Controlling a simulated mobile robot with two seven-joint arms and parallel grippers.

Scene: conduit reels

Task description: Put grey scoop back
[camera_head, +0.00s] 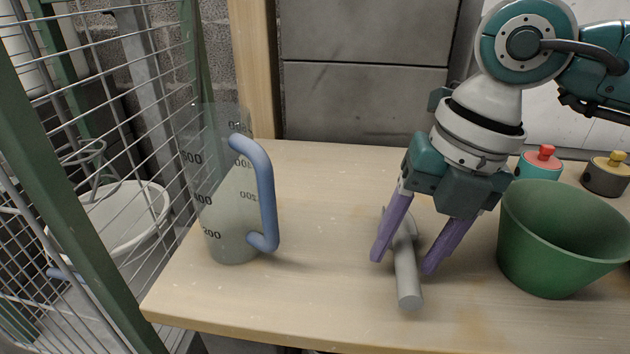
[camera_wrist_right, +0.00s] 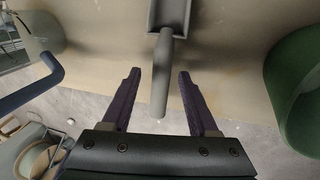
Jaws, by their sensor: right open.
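The grey scoop (camera_head: 407,276) lies on the wooden table, its handle pointing toward the front edge. In the wrist view its handle (camera_wrist_right: 162,75) runs down between the fingers and its pan (camera_wrist_right: 169,14) is at the top. My right gripper (camera_head: 402,264) is open, with its purple fingers on either side of the scoop's handle. In the wrist view the right gripper (camera_wrist_right: 160,80) shows a gap on both sides of the handle. Part of the scoop is hidden behind the gripper in the head view. My left gripper is not in view.
A clear measuring jug (camera_head: 229,205) with a blue handle stands at the left of the table (camera_head: 325,305). A green bucket (camera_head: 560,240) stands close on the right. Red-topped (camera_head: 540,162) and yellow-topped (camera_head: 607,173) containers are behind it. A wire cage (camera_head: 110,150) borders the left.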

